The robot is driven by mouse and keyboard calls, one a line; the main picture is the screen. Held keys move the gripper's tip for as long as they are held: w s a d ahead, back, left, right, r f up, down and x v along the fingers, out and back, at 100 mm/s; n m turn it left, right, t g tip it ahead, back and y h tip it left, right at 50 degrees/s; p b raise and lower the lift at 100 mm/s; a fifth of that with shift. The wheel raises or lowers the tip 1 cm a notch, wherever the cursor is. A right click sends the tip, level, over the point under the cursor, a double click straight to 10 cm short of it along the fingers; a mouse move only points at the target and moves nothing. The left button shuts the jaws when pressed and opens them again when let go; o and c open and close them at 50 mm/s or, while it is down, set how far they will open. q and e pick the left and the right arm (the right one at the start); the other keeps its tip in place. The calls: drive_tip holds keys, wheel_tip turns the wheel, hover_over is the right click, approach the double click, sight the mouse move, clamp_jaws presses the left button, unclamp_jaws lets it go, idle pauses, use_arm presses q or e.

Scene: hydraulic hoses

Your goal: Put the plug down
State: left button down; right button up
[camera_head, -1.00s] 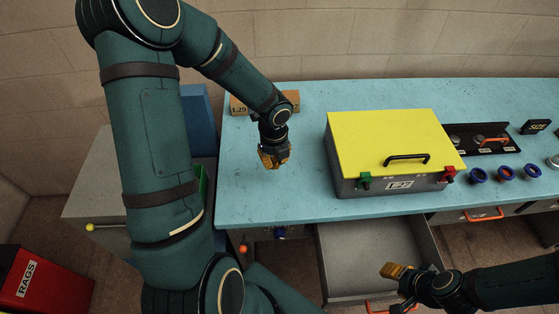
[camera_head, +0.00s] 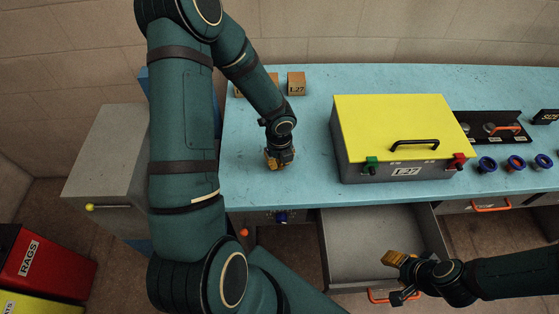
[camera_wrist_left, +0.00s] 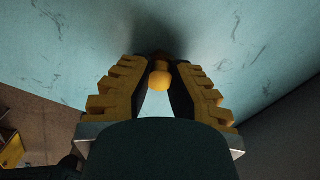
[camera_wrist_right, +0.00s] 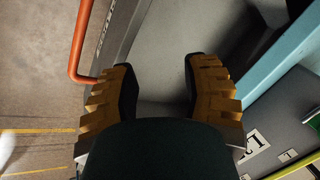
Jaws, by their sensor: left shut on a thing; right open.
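My left gripper (camera_head: 279,160) points down just over the blue bench top (camera_head: 240,187), left of the yellow-lidded box. In the left wrist view its fingers (camera_wrist_left: 160,75) are shut on a small plug (camera_wrist_left: 159,81), of which a rounded yellow end shows between the fingertips. The rest of the plug is dark or hidden. A shadow lies on the bench close by the fingertips; I cannot tell whether the plug touches the bench. My right gripper (camera_head: 393,276) is open and empty over the front of the open drawer, and its spread fingers (camera_wrist_right: 160,80) show in the right wrist view.
The yellow-lidded box (camera_head: 400,125) with red and green fittings stands on the bench. The open drawer (camera_head: 375,245) looks empty. Several ringed caps (camera_head: 515,165) and a black panel (camera_head: 485,125) are at right. A small tan block (camera_head: 296,83) stands at the back.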

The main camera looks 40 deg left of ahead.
use_arm(q)
drive_tip(key=c, duration=1)
unclamp_jaws()
drive_tip(key=shift+f, duration=0.1)
drive_tip(key=shift+c, duration=0.2)
